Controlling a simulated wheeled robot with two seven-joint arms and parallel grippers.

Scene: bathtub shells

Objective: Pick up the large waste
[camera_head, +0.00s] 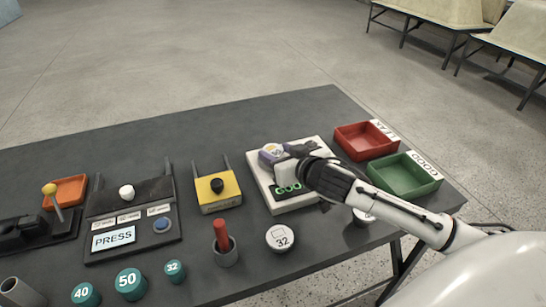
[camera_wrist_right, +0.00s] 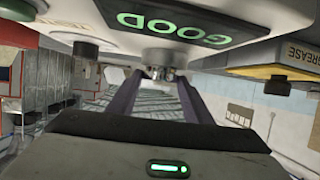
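My right gripper (camera_head: 284,155) reaches in from the right over a white tester (camera_head: 281,208) with a green "GOOD" on its screen (camera_head: 288,188). The screen also shows close up in the right wrist view (camera_wrist_right: 180,28). There the two purple fingers of my right gripper (camera_wrist_right: 160,80) stand apart, with a small round metallic part (camera_wrist_right: 160,62) between or just beyond their tips. I cannot tell whether they touch it. In the head view a pale round piece (camera_head: 273,149) shows at the fingertips. I cannot identify any piece as the large waste. My left gripper is out of view.
A red tray (camera_head: 350,150) and a green tray labelled "GOOD" (camera_head: 405,188) stand at the table's right. The table's back is clear.

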